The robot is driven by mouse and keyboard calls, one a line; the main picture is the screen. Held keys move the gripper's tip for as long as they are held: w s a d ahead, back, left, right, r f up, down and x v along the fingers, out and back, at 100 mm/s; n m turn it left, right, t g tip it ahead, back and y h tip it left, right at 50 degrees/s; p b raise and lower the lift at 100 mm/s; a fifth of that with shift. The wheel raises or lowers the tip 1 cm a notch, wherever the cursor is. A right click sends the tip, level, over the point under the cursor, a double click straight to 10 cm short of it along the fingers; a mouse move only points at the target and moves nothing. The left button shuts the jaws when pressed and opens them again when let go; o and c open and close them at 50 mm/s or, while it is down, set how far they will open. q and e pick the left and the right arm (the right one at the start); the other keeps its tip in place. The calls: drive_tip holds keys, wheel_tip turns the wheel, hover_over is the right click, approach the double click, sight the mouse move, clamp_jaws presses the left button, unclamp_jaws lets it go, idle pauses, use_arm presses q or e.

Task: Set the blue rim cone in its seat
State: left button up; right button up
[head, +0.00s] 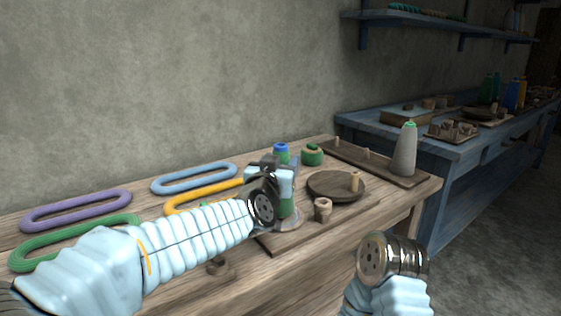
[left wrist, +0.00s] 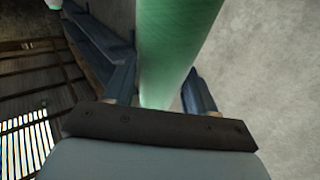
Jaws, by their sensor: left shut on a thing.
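My left gripper (head: 277,176) is shut on a green cone (head: 287,207) and hides its middle. A blue rim (head: 281,148) shows just above the gripper and appears to be the cone's top. The cone looks about upright over the near board; whether its base touches is unclear. In the left wrist view the green body (left wrist: 172,50) runs between the two fingers. A dark board (head: 385,170) at the table's right holds short pegs (head: 366,153) and a grey cone with a green rim (head: 404,155). My right arm shows at lower right, without its gripper fingers.
A round dark plate (head: 325,187) with a wooden peg (head: 355,181) and a small wooden spool (head: 322,209) lie right of the gripper. A green spool (head: 312,154) stands behind. Purple (head: 77,210), green (head: 75,243), blue (head: 194,178) and yellow (head: 205,194) loops lie left.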

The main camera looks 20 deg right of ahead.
use_arm(q)
drive_tip(key=shift+f, duration=0.45)
drive_tip(key=o, duration=1.5)
drive_tip(key=shift+s, duration=0.1)
drive_tip(key=v, duration=1.3)
drive_tip(key=shift+s+a, duration=0.2)
drive_tip(key=shift+s, duration=0.05)
